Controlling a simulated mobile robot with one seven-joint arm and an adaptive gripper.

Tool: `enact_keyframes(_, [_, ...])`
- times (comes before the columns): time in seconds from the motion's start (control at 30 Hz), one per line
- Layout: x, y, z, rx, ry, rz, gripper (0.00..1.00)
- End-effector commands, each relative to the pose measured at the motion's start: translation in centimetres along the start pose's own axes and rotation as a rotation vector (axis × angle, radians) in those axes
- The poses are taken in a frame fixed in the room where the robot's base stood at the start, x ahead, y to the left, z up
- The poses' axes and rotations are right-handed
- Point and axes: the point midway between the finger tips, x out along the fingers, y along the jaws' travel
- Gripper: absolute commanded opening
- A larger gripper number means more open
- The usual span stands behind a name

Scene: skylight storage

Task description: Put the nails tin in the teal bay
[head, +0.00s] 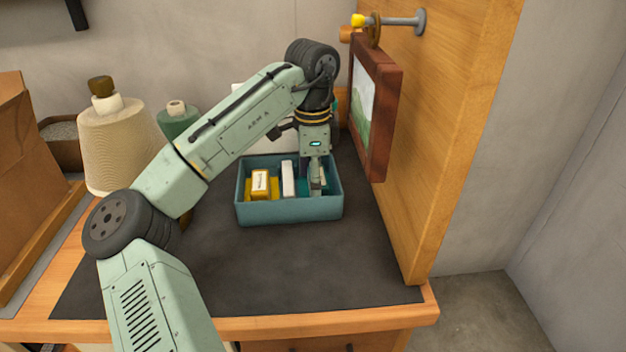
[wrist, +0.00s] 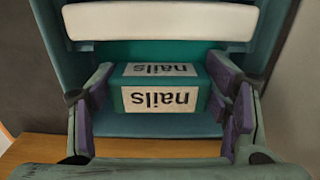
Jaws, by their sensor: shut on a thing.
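The nails tin (wrist: 158,97) is a small teal box with white "nails" labels, upside down in the wrist view. My gripper (head: 316,188) points down into the right part of the blue-grey divided tray (head: 290,212). Its purple-padded fingers are on both sides of the tin, shut on it. The teal bay (wrist: 112,53) shows around the tin, which sits in or just over it. I cannot tell whether the tin touches the bay floor. In the head view the fingers hide most of the tin.
A white block (head: 288,178) stands in the tray's middle, and a yellow labelled box (head: 260,183) in its left part. A framed picture (head: 374,108) on a wooden panel (head: 440,130) stands close right. A cream thread cone (head: 118,145) is left. The dark mat (head: 300,270) in front is clear.

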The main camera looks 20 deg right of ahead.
Motion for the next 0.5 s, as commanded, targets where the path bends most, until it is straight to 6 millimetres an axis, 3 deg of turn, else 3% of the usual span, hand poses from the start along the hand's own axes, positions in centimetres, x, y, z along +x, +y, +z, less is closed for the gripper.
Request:
enact_keyframes(0.03, [0.17,0.02,-0.04,0.001,0.001,0.001,0.35])
enact_keyframes(0.07, [0.22,0.01,-0.03,0.001,0.001,0.0,0.71])
enact_keyframes(0.2, [0.19,0.0,-0.02,0.0,0.0,0.0,0.79])
enact_keyframes(0.5, [0.1,-0.01,-0.01,0.0,0.0,0.0,0.79])
